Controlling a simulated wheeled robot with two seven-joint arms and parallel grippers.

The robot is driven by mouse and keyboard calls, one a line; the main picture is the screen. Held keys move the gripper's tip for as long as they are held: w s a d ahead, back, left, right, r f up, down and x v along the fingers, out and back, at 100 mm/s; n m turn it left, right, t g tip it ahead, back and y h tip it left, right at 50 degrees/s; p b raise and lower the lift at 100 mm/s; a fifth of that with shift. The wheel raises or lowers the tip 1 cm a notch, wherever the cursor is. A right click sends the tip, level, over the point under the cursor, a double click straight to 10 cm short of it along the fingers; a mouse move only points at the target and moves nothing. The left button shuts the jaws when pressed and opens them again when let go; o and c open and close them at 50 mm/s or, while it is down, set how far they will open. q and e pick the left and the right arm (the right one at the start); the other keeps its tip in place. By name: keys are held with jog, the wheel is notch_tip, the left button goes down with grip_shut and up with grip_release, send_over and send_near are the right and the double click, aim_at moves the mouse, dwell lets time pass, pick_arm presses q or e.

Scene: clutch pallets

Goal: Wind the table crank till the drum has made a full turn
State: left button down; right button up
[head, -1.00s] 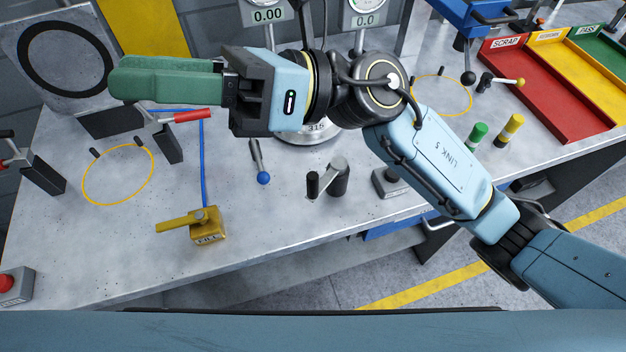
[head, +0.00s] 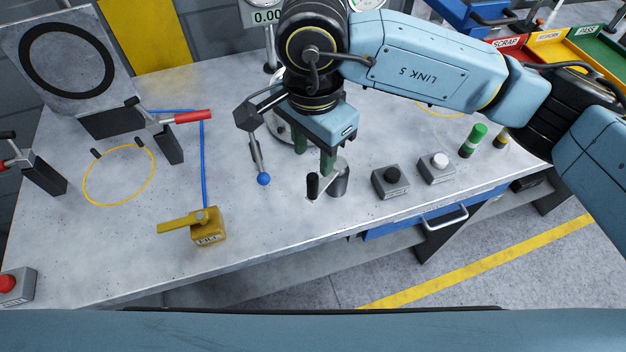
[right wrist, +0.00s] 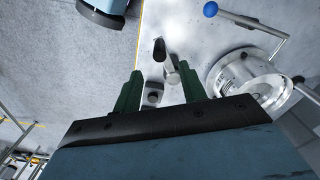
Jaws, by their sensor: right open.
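The table crank is a small silver arm on a grey hub (head: 341,178) with an upright black handle (head: 312,186), standing near the table's front edge. The black handle (right wrist: 159,48) also shows in the right wrist view, just beyond the fingertips. A round silver drum (head: 281,128) behind the crank is mostly hidden by my right arm; it shows in the right wrist view (right wrist: 243,80) at right. My right gripper (head: 314,158) points down with its green fingers apart, above and just behind the crank, empty. My left gripper is not in view.
A lever with a blue ball (head: 264,179) stands left of the crank. Button boxes, one black-topped (head: 391,181) and one white-topped (head: 437,167), sit to the right. A yellow valve (head: 207,228) lies front left. A red-handled clamp (head: 190,116) is further back.

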aim_at(313, 176)
notch_tip(313, 176, down, 10)
jog(key=shift+r+p, duration=0.2)
jog(key=shift+p, duration=0.3)
jog(key=shift+c, duration=0.3)
grip_shut()
